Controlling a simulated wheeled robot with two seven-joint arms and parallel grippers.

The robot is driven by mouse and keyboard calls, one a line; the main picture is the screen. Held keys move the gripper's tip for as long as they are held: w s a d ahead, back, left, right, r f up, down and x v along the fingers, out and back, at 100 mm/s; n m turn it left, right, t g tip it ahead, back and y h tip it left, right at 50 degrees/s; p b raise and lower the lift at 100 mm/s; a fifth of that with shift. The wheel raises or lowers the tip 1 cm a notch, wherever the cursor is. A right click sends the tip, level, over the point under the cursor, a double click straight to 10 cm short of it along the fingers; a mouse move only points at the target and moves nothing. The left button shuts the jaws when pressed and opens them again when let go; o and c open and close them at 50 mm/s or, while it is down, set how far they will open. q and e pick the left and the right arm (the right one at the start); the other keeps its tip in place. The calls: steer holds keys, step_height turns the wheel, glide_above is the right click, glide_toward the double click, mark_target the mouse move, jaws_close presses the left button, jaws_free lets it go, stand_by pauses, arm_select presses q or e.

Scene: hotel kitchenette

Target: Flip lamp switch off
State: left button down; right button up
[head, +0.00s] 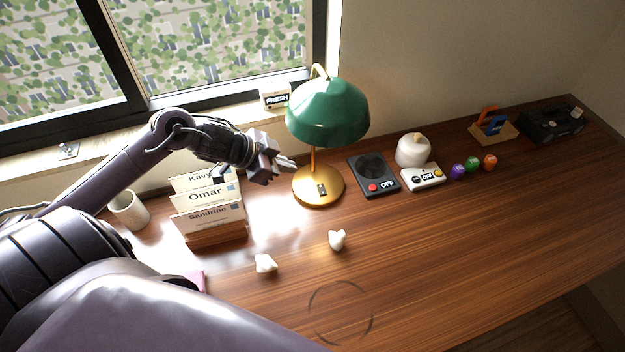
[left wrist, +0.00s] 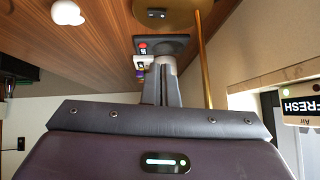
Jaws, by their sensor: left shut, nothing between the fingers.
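A desk lamp has a green shade (head: 328,110) and a round brass base (head: 333,201), and stands upright near the window. Its small dark switch (head: 321,188) sits on the front of the base. My left gripper (head: 288,163) is shut and empty, left of the lamp's post and above the base, apart from the switch. In the left wrist view its fingers (left wrist: 162,88) point toward the base (left wrist: 185,10), with the switch (left wrist: 157,14) beyond the tips and the brass post (left wrist: 203,60) on the right. My right gripper is in no view.
A card holder (head: 212,237) stands left of the lamp, with a mug (head: 128,211) beyond it. A black device (head: 374,175) marked OFF, a white control box (head: 423,177) and a round white jar (head: 413,151) stand right. Two white pieces (head: 337,240) (head: 265,264) lie in front.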

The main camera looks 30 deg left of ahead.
arm_select(q)
glide_above(325, 190)
steer(key=s+a, duration=0.2)
steer(key=f, duration=0.7)
steer(key=shift+w+a+f, duration=0.15)
steer(key=shift+w+f, duration=0.1)
steer(key=shift+a+f, duration=0.2)
steer(key=shift+f, duration=1.05)
steer(key=shift+a+f, duration=0.1)
steer(key=shift+f, duration=0.45)
steer(key=shift+f, duration=0.2)
steer(key=shift+p, duration=0.3)
steer(key=shift+s+d+r+p, duration=0.1)
steer(key=shift+s+d+p, duration=0.45)
steer(key=shift+p, duration=0.1)
steer(key=shift+w, duration=0.1)
